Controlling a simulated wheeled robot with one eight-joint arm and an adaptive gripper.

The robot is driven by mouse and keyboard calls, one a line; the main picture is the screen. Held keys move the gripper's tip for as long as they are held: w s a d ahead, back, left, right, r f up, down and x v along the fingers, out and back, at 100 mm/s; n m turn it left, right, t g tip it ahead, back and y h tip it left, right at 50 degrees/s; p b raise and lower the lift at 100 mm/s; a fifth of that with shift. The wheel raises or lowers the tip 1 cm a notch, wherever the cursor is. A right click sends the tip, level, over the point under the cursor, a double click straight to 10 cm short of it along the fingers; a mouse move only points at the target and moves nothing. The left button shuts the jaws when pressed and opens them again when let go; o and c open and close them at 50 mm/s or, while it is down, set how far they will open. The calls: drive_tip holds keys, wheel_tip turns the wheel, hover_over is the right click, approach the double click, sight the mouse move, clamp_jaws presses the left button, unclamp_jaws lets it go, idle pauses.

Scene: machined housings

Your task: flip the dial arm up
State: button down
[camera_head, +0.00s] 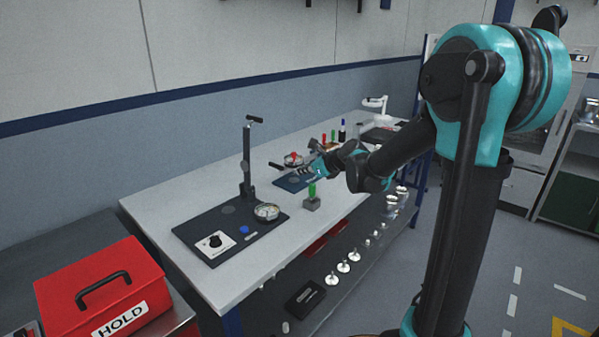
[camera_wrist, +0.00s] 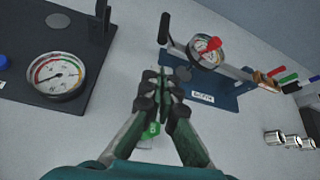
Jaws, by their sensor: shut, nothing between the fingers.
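A dial gauge (camera_wrist: 203,55) with a red part on it sits above a blue base plate (camera_wrist: 222,98) at upper right in the wrist view. A pale arm (camera_wrist: 236,71) runs beside it, and a black handle (camera_wrist: 164,28) stands at the left end. The arm looks low over the plate; its exact tilt is unclear. In the head view the dial (camera_head: 293,159) is at mid-table, partly beside my gripper (camera_head: 311,172). My gripper (camera_wrist: 163,82) is shut and empty, left of and below the dial in the wrist view, apart from it.
A red box (camera_head: 100,289) is at left. The front table strip is clear.

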drive_tip(key=x, duration=0.8)
drive_tip(key=shift+a, duration=0.15)
drive_tip(key=shift+w+r, duration=0.1)
drive_tip(key=w+d+r+m+g+y, duration=0.2)
drive_tip(key=w+d+r+m, duration=0.15)
drive_tip(key=r, duration=0.55)
drive_tip(key=w+d+r+m+g+y, duration=0.25)
drive_tip(key=w+r, duration=0.25)
drive_tip(key=r, duration=0.3)
drive_tip(key=w+d+r, duration=0.4)
drive_tip(key=w+d, duration=0.9)
drive_tip(key=w, duration=0.2)
drive_tip(key=shift+w+r, duration=0.2)
drive_tip(key=shift+w, duration=0.05)
